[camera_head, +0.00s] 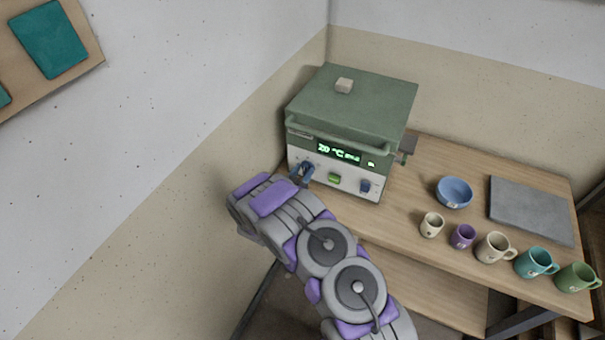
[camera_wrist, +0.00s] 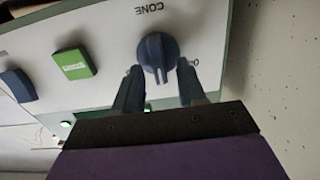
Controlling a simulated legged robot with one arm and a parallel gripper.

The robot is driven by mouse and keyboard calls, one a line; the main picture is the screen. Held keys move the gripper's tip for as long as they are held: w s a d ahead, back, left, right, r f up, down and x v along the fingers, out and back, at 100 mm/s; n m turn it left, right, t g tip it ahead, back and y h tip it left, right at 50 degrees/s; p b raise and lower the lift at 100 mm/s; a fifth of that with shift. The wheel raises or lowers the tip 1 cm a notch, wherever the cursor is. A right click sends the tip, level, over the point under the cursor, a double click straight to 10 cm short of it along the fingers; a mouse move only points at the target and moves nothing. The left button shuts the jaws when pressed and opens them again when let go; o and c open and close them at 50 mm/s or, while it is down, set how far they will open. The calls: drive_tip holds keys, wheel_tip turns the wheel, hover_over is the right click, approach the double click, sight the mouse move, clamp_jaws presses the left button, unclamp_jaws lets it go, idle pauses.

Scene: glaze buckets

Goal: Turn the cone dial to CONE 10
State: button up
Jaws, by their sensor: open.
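The small green kiln (camera_head: 360,95) stands on the wooden table, with a white control panel on its front. The cone dial (camera_wrist: 157,52) is a dark blue knob with a raised grip bar, under the printed word CONE in the wrist view. The bar runs nearly upright in that picture. Small marks beside the dial are too small to read. My gripper (camera_wrist: 160,78) is open, its two dark fingertips on either side of the dial's lower part. Whether they touch it I cannot tell. In the head view my arm reaches to the panel's left end and partly hides the dial.
A green button (camera_wrist: 73,64) and another blue knob (camera_wrist: 18,84) sit on the same panel. The kiln display (camera_head: 338,152) reads 20 °C. A beige block (camera_head: 344,85) lies on the kiln. A blue bowl (camera_head: 454,192), several mugs and a grey slab (camera_head: 530,209) stand right.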

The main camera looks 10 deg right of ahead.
drive_tip(key=shift+a, duration=0.15)
drive_tip(key=shift+c, duration=0.2)
clamp_jaws()
drive_tip(key=shift+r+m+p, duration=0.1)
drive_tip(key=shift+m+p, duration=0.2)
drive_tip(key=shift+p, duration=0.1)
drive_tip(key=m+p, duration=0.2)
drive_tip(key=shift+s+r+m+p, duration=0.1)
drive_tip(key=shift+s+m+p, duration=0.05)
drive_tip(key=shift+m+p, duration=0.25)
drive_tip(key=m+p, duration=0.3)
drive_tip(key=shift+d+m, duration=0.3)
drive_tip(key=shift+d, duration=0.05)
drive_tip(key=m+p, duration=0.3)
drive_tip(key=m, duration=0.1)
drive_tip(key=shift+s+d+f, duration=0.1)
drive_tip(key=shift+s+f, duration=0.05)
drive_tip(key=shift+f, duration=0.15)
drive_tip(key=shift+f+m, duration=0.1)
drive_tip(key=shift+m, duration=0.3)
drive_tip(key=shift+f+p, duration=0.1)
drive_tip(key=shift+p, duration=0.2)
